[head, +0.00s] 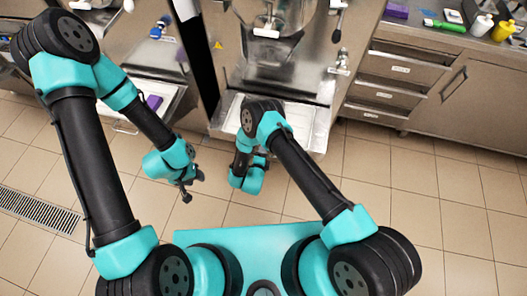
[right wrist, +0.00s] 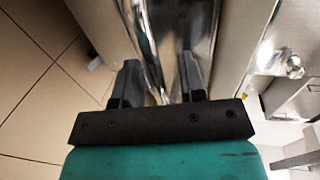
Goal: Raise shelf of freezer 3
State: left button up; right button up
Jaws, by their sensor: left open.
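A steel freezer (head: 272,70) stands in the middle of the head view, with a pale, steel-rimmed shelf (head: 319,128) low on its front. I cannot read any freezer number. My right arm reaches over this shelf, and its wrist hides part of it; the right gripper itself is hidden in the head view. In the right wrist view my right gripper (right wrist: 158,78) has its two dark fingers apart, with a shiny rounded metal edge between them. Whether they press on it I cannot tell. My left gripper (head: 188,186) is open and empty above the floor, left of the shelf.
A second freezer at the left has its own shelf (head: 176,97) with a purple item (head: 153,102) on it. A drawer counter (head: 402,72) with bottles and a purple sponge (head: 397,11) stands at the right. A floor grate (head: 38,209) lies at the left. The tiled floor is clear.

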jog(key=shift+w+d+f, duration=0.1)
jog(key=shift+w+d, duration=0.1)
jog(key=shift+w, duration=0.3)
grip_shut()
